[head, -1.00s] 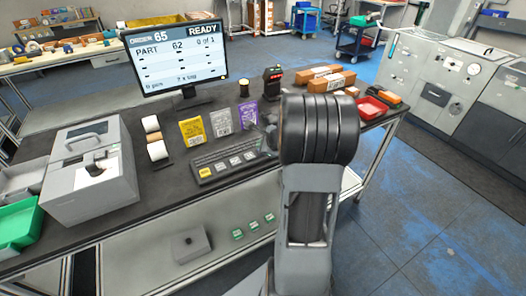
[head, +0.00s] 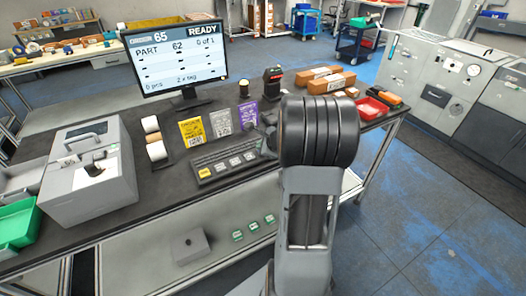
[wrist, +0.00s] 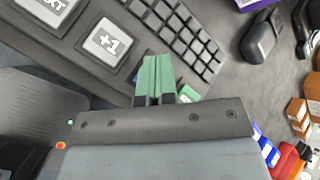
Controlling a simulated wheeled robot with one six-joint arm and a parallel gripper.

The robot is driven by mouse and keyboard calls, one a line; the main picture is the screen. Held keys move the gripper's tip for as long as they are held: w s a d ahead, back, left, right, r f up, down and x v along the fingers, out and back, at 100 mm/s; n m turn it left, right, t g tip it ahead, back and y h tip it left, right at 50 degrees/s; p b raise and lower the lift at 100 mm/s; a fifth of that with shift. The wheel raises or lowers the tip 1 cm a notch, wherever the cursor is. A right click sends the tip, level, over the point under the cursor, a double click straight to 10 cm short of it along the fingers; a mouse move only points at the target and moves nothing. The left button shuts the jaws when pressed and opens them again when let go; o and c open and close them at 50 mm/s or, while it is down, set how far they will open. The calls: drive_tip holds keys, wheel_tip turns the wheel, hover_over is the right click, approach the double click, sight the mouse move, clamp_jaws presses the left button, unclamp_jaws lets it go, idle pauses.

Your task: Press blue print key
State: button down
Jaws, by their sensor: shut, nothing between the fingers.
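The keypad (head: 225,163) lies on the dark bench in front of the monitor, with a yellow key (head: 204,173) and several pale keys in its front row. In the wrist view, the white "+1" key (wrist: 105,41) is left of my gripper (wrist: 156,60). Its green fingers are together and empty, over or against the key row; I cannot tell whether they touch. A sliver of blue (wrist: 135,75) shows at their left, probably the blue print key, mostly hidden by the fingers. A green key (wrist: 188,93) is just to their right. In the head view my arm hides the keypad's right end.
The monitor (head: 175,58) reads READY. Yellow, grey and purple packets stand behind the keypad. A grey printer-like machine (head: 88,172) is at left, a red tray (head: 371,107) at right. In the wrist view a black mouse-like object (wrist: 262,38) lies right of the keypad.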

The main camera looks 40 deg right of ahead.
drive_tip(key=shift+r+p, duration=0.55)
drive_tip(key=shift+r, duration=0.2)
drive_tip(key=shift+r, duration=0.1)
wheel_tip(320, 180, up, 5)
drive_tip(key=p, duration=0.4)
idle(0.8)
